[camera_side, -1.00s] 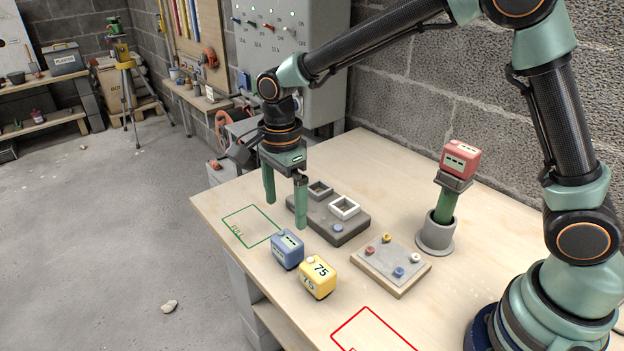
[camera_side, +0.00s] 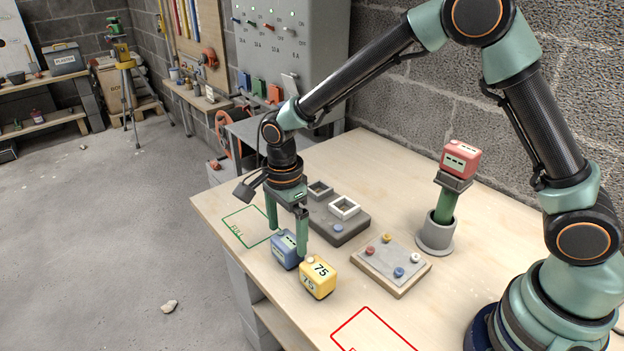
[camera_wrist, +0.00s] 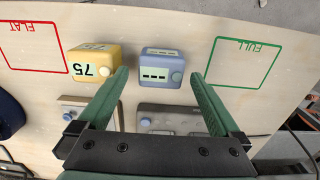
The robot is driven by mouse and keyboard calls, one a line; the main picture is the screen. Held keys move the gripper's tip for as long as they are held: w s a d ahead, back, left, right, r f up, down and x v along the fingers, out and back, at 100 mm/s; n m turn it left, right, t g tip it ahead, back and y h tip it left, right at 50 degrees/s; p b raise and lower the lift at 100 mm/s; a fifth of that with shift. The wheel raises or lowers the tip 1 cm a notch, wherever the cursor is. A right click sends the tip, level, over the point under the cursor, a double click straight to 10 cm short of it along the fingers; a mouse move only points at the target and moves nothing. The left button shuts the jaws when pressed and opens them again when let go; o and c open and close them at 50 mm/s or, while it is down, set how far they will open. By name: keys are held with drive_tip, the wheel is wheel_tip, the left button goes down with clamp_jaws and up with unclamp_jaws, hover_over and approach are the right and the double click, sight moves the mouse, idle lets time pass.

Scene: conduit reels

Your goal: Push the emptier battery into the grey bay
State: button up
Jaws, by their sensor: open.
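A blue battery (camera_side: 284,252) with dashes on its display stands on the bench. A yellow battery (camera_side: 317,279) reading 75 stands close beside it. The wrist view shows the blue battery (camera_wrist: 160,67) and the yellow battery (camera_wrist: 92,62) side by side. The grey bay (camera_side: 320,189) is a square frame on a dark grey block, beside a white bay (camera_side: 345,208). My gripper (camera_side: 287,242) is open, its fingers pointing down at the blue battery. In the wrist view the fingertips lie to either side of it; whether they touch it I cannot tell.
A red battery (camera_side: 460,159) with dashes sits on a green post in a grey cup. A board with several coloured knobs (camera_side: 391,264) lies right of the bay block. A green FULL outline (camera_side: 247,226) and a red FLAT outline (camera_side: 372,334) mark the bench.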

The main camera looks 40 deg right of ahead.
sight(287, 239)
wheel_tip(287, 239, down, 5)
drive_tip(key=shift+f, duration=0.1)
idle(0.4)
drive_tip(key=shift+w, duration=0.1)
drive_tip(key=c, duration=1.2)
